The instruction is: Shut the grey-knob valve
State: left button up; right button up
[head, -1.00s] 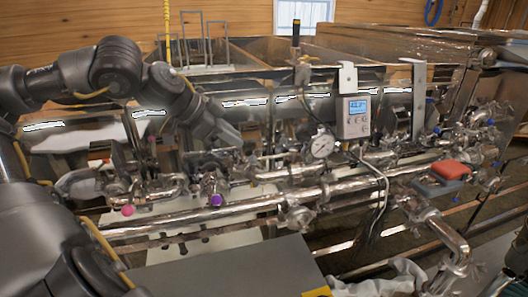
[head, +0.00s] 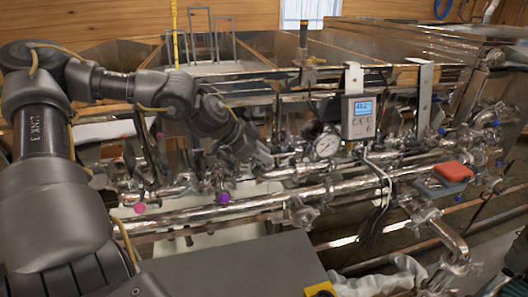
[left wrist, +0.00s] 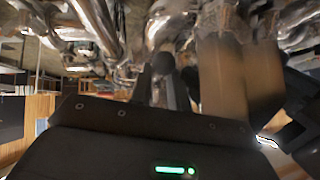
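My left gripper (head: 262,158) reaches down from the left among the steel pipes, left of the round pressure gauge. In the left wrist view its two dark fingers (left wrist: 163,88) stand apart with a narrow gap. A round dark grey knob (left wrist: 164,63) shows at the fingertips, in line with the gap. I cannot tell whether the fingers touch it. In the head view I cannot make out this knob; my gripper and the pipes crowd that spot. My right gripper is not in view.
A pink knob (head: 139,208) and a purple knob (head: 223,198) sit on the lower pipework. The gauge (head: 326,146) and a grey display box (head: 358,117) are right of my gripper. A red block (head: 453,171) lies farther right. Shiny pipes crowd the whole area.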

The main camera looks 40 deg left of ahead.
pick_arm(q)
jog(key=shift+w+d+f, duration=0.1)
jog(key=shift+f, duration=0.05)
grip_shut()
dwell(0.4)
